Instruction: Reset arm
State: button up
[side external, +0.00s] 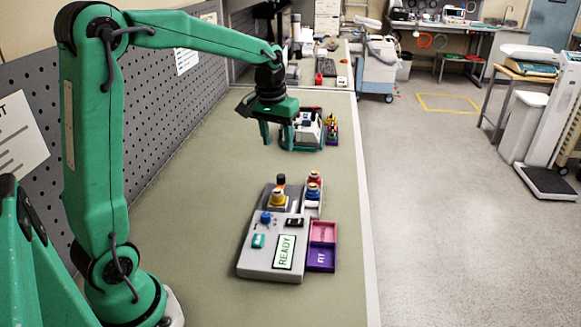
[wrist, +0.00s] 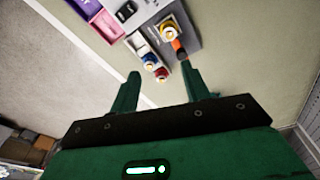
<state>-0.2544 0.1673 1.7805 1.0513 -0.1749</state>
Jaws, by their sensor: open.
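My green arm reaches out over the bench, and my gripper (side external: 279,134) points down at the far half of it. Its two fingers are apart with nothing between them. In the wrist view the open fingers (wrist: 160,85) show at the middle, and part of the near pump lies beyond their tips. The near infusion pump (side external: 270,245) is a grey unit with a READY screen, a blue knob and a teal button. A second pump (side external: 308,130) stands farther back, just right of my gripper and partly hidden by it.
Pink and purple trays (side external: 322,245) adjoin the near pump's right side. Red and blue capped vials (side external: 314,185) and a yellow-topped piece (side external: 278,197) stand at its back. A pegboard wall (side external: 160,120) borders the bench on the left. The bench between the pumps is mostly clear.

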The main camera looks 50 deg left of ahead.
jog(key=s+d+r+m+t, duration=0.1)
jog(key=s+d, duration=0.4)
jog(key=s, duration=0.5)
jog(key=s+d+r+m+t, duration=0.1)
jog(key=s+d+m+t, duration=0.2)
jog(key=s+d, duration=0.3)
jog(key=shift+s+r+m, duration=0.3)
jog(key=shift+s+m, duration=0.2)
jog(key=shift+s, duration=1.65)
jog(key=shift+c, duration=0.2)
